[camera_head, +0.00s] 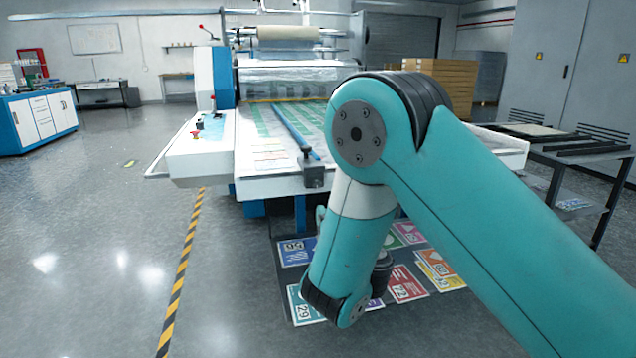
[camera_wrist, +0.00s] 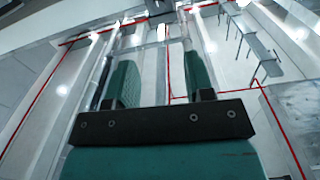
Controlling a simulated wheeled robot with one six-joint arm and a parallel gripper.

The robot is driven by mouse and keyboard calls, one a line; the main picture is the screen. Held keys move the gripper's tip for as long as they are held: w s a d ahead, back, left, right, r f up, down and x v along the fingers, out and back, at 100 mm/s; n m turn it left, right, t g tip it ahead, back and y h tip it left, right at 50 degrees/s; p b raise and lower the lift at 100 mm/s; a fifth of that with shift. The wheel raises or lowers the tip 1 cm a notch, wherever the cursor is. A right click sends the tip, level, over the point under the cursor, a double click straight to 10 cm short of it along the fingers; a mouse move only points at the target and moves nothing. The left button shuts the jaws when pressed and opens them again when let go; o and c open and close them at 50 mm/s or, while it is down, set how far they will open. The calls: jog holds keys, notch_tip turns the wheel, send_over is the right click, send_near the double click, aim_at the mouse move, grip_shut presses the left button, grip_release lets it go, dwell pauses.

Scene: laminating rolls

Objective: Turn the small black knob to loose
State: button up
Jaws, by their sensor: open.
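A small black fitting (camera_head: 313,175) with a short stem on top sits at the front end of a blue bar (camera_head: 293,127) on the machine's white table. It is the only small black knob-like part I can make out, and its turned position is too small to tell. In the head view my arm hangs bent to the right of and below it, and my gripper's fingers are hidden. In the wrist view my gripper (camera_wrist: 157,80) shows two fingers standing apart beyond a dark crossbar, with nothing between them. The black fitting is not recognisable in the wrist view.
The laminating machine's table (camera_head: 262,188) has a control panel with a red button (camera_head: 195,133) at its left. A mat with several coloured cards (camera_head: 410,285) lies on the floor below. A dark rack (camera_head: 560,150) stands right.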

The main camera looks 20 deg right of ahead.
aim_at(317, 184)
jog(key=w+p, duration=0.3)
jog(key=w, duration=0.2)
jog(key=w+p, duration=0.4)
jog(key=w, duration=0.1)
jog(key=w+p, duration=0.4)
jog(key=w, duration=0.1)
jog(key=shift+w+d, duration=0.15)
jog(key=shift+d, duration=0.1)
grip_shut()
